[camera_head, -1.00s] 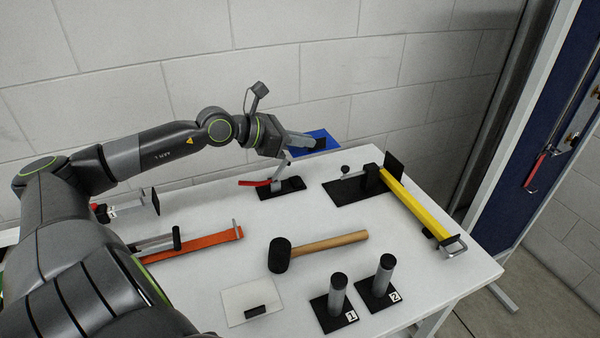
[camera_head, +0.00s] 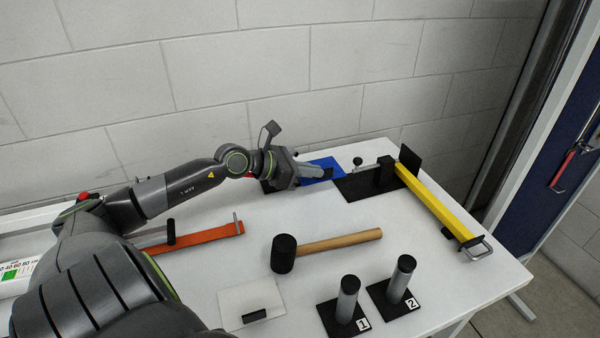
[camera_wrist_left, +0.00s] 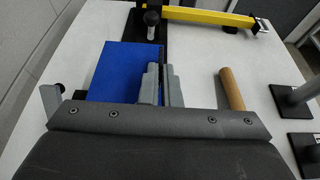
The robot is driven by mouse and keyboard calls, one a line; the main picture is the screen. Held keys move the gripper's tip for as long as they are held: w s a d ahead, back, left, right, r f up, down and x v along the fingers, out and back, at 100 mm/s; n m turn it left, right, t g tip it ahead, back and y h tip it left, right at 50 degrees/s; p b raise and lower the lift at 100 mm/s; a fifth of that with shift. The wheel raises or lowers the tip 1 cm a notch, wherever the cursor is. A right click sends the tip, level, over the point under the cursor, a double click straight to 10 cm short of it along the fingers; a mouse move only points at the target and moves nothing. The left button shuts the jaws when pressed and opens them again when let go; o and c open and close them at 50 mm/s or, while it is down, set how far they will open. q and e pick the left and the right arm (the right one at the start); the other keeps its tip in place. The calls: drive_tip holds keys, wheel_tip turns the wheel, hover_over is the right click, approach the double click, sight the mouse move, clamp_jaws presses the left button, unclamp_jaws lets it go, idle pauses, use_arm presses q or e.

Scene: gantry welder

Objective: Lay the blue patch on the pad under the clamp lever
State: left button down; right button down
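The blue patch (camera_head: 322,168) is at the back of the white table, and it also shows in the left wrist view (camera_wrist_left: 122,72). My left gripper (camera_head: 312,173) is shut on the patch's dark grip, with its fingers (camera_wrist_left: 160,85) close together. The patch's right end borders the black base plate (camera_head: 352,188) in the picture; I cannot tell its height over the table. On that base stand a round black knob (camera_head: 357,161) and a black block (camera_head: 386,172) at a yellow bar (camera_head: 437,205). My right gripper is not in view.
A mallet (camera_head: 338,242), an orange strip (camera_head: 208,236), a white plate (camera_head: 236,309) and two numbered posts (camera_head: 347,299) (camera_head: 400,279) stand or lie in front. The wall is close behind the table.

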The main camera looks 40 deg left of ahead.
sight(311, 183)
use_arm(q)
wheel_tip(311, 183, down, 5)
drive_tip(key=shift+r, duration=0.15)
drive_tip(key=a, duration=0.1)
drive_tip(key=w+a, duration=0.1)
drive_tip(key=a, duration=0.1)
drive_tip(key=shift+w+f, duration=0.3)
drive_tip(key=shift+w+a, duration=0.4)
drive_tip(key=shift+a, duration=0.4)
drive_tip(key=a, duration=0.1)
drive_tip(key=w+a, duration=0.1)
drive_tip(key=shift+w+a, duration=0.2)
drive_tip(key=shift+a, duration=0.15)
drive_tip(key=shift+f, duration=0.6)
drive_tip(key=shift+d, duration=0.1)
